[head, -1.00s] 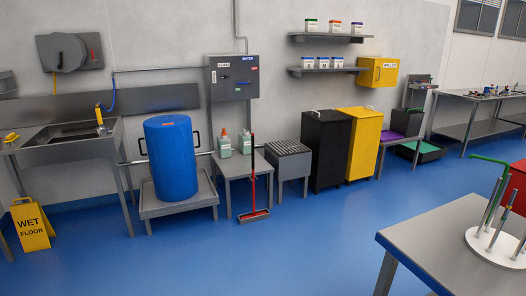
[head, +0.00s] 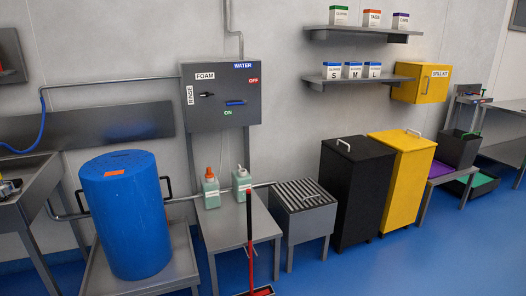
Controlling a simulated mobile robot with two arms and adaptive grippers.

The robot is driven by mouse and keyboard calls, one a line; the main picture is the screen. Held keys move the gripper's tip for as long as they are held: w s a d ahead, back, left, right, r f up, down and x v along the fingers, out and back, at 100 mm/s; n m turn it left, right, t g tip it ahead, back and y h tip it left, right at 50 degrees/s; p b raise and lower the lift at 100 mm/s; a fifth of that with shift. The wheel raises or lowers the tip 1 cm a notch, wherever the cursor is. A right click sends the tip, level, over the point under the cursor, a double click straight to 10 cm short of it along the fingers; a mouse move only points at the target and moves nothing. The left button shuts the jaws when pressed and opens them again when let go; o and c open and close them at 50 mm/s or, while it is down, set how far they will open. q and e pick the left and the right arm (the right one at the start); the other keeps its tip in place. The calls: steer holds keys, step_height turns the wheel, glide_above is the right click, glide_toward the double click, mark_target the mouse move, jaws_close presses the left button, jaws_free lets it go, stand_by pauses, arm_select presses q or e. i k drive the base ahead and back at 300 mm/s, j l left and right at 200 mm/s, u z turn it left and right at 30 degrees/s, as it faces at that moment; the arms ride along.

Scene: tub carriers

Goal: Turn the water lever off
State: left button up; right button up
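The grey control box (head: 221,122) hangs on the wall, left of the middle of the head view. On its right half, under a blue WATER label (head: 243,65), is a blue lever (head: 236,103) that lies about level. A red label (head: 253,80) that appears to read OFF is above and right of it. A green ON label (head: 228,112) is just below it. A smaller black handle (head: 207,95) sits on the left half by the FOAM and RINSE labels. Neither of my grippers is in view.
Below the box, a steel table (head: 229,229) holds two pump bottles. A blue drum (head: 126,220) stands to its left and a grated unit (head: 303,212) to its right. Blue floor (head: 400,265) is free at the lower right.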

mark_target(244, 102)
steer(key=i+u, duration=0.15)
steer(key=i, duration=0.3)
steer(key=i+l+u, duration=0.15)
steer(key=i, duration=0.25)
steer(key=i+l, duration=0.2)
steer(key=i, duration=0.2)
steer(key=i+l, duration=0.2)
steer(key=i, duration=0.2)
